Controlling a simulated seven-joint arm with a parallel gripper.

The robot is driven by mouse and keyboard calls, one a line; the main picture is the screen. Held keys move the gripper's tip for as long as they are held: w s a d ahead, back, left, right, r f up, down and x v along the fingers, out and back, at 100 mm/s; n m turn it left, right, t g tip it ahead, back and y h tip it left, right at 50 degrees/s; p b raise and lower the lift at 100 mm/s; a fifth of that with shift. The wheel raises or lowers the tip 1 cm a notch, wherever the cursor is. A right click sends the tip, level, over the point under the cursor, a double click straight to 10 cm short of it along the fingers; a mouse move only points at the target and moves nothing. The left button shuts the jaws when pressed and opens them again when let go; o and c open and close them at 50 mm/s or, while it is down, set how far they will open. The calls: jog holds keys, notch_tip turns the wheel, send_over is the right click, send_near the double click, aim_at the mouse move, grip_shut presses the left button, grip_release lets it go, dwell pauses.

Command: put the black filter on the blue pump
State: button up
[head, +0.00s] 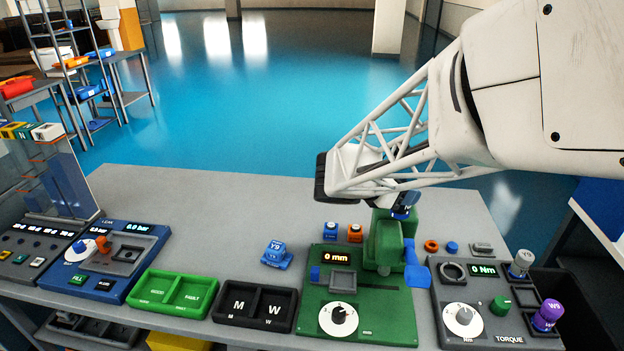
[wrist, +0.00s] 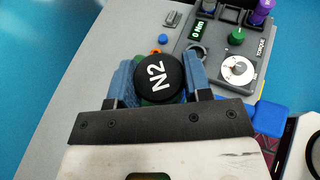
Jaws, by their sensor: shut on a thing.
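A round black piece marked N2 (wrist: 158,78), which looks like the black filter, sits between the blue fingers of my gripper (wrist: 160,80). My gripper (head: 403,207) is shut on it. In the head view my gripper is over the top of the green press (head: 385,243), and the filter is mostly hidden by the fingers. I cannot tell whether it touches the press. A blue piece marked Y9 (head: 276,255), perhaps the blue pump, stands on the grey table to the left of the press, apart from my gripper.
A green bin (head: 172,294) and a black bin (head: 254,307) line the front edge. The torque station (head: 478,305) is at right, the leak station (head: 121,262) at left. The table's back left is clear.

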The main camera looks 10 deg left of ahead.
jog(key=s+a+n+t+y, duration=0.25)
jog(key=s+a, duration=0.25)
jog(key=a, duration=0.7)
jog(key=s+a+n+t+y, duration=0.25)
jog(key=s+a, duration=0.25)
jog(key=a, duration=0.7)
notch_tip(320, 180, down, 13)
jog(key=shift+d+n, duration=0.25)
jog(key=shift+n, duration=0.05)
jog(key=shift+w, duration=0.1)
send_over(275, 246)
jog(key=shift+w+f, duration=0.1)
jog(key=shift+f, duration=0.65)
jog(key=shift+f, duration=0.1)
jog(key=shift+f, duration=1.65)
